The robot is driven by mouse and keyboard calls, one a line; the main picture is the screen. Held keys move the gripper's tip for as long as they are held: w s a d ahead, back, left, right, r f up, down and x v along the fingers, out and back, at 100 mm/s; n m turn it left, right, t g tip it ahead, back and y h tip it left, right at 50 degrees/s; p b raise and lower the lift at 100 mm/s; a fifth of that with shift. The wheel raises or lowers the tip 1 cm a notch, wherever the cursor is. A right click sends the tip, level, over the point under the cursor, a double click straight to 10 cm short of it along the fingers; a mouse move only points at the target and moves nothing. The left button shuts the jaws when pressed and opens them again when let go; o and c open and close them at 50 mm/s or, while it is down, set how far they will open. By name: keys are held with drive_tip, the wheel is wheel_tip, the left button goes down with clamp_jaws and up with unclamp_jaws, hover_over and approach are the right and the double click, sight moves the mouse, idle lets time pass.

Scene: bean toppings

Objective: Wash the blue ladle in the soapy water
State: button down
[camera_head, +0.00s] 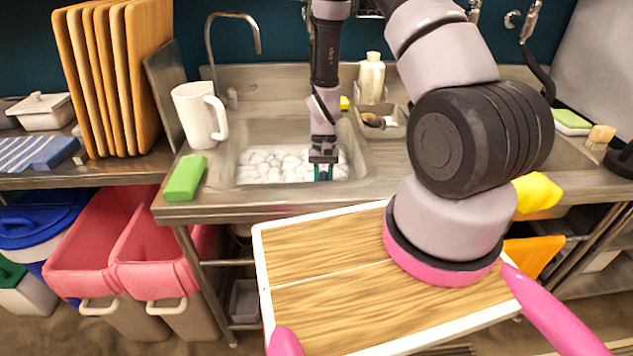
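The sink (228,160) in the middle of the steel counter holds soapy water (275,167) covered with white foam. My gripper (323,174) points down at the right part of the foam, with its teal fingertips at or just above the surface. A small dark bluish patch shows between the fingertips. I cannot tell whether it is the blue ladle, and no ladle shows clearly anywhere else. Whether my gripper is open or shut on something is too small to see.
A white mug (197,117) and a green sponge (185,178) stand left of the sink. A faucet (210,55) rises behind it. A soap bottle (371,78) and a small tray (395,131) are at the back right. Wooden boards (125,80) stand at left, above pink bins (100,255).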

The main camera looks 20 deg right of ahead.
drive_tip(key=shift+a, duration=2.05)
drive_tip(key=d, duration=0.4)
drive_tip(key=shift+d, duration=0.2)
idle(1.1)
wheel_tip(320, 180, up, 19)
idle(1.4)
drive_tip(key=shift+w+f, duration=0.1)
idle(1.0)
